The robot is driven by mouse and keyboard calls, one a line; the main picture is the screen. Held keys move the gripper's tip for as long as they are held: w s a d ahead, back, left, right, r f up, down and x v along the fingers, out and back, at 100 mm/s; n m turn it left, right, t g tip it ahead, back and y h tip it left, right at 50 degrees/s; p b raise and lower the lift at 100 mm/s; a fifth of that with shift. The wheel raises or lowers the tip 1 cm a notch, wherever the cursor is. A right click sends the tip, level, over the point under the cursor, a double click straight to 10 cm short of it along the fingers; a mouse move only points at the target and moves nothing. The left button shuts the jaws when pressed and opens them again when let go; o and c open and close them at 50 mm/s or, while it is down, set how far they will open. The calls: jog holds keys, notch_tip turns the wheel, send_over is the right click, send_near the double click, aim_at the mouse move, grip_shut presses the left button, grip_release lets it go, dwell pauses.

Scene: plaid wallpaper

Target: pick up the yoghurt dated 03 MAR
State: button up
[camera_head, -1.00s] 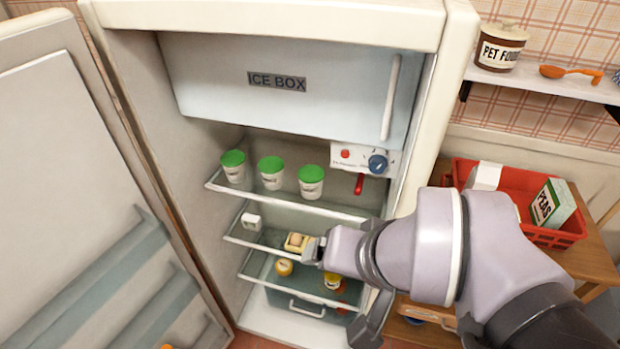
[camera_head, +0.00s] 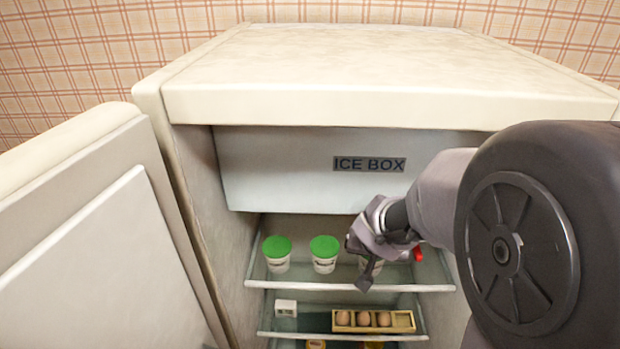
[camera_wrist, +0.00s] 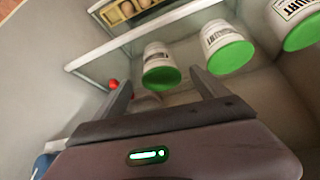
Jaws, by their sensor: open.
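Three white yoghurt tubs with green lids stand in a row on the top fridge shelf: a left tub (camera_head: 277,255), a middle tub (camera_head: 324,254) and a right tub (camera_head: 372,266). My gripper (camera_head: 359,262) is in front of the right tub and hides most of it. In the wrist view, which looks upside down, the right tub (camera_wrist: 160,66) shows between the open, empty fingers (camera_wrist: 160,90). The middle tub (camera_wrist: 228,47) and left tub (camera_wrist: 297,22) lie to its right. The dates are too small or blurred to read.
The ice box (camera_head: 280,170) hangs above the tubs. The shelf below holds an egg tray (camera_head: 404,321) and a small white box (camera_head: 286,308). The fridge door (camera_head: 90,270) stands open at left.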

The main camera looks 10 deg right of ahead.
jog(key=b+x, duration=0.3)
jog(key=x, duration=0.4)
jog(key=shift+w+d+f, duration=0.1)
jog(key=shift+w+f, duration=0.05)
jog(key=shift+f, duration=0.15)
jog(key=shift+r, duration=0.1)
jog(key=c, duration=1.5)
jog(key=shift+o, duration=0.2)
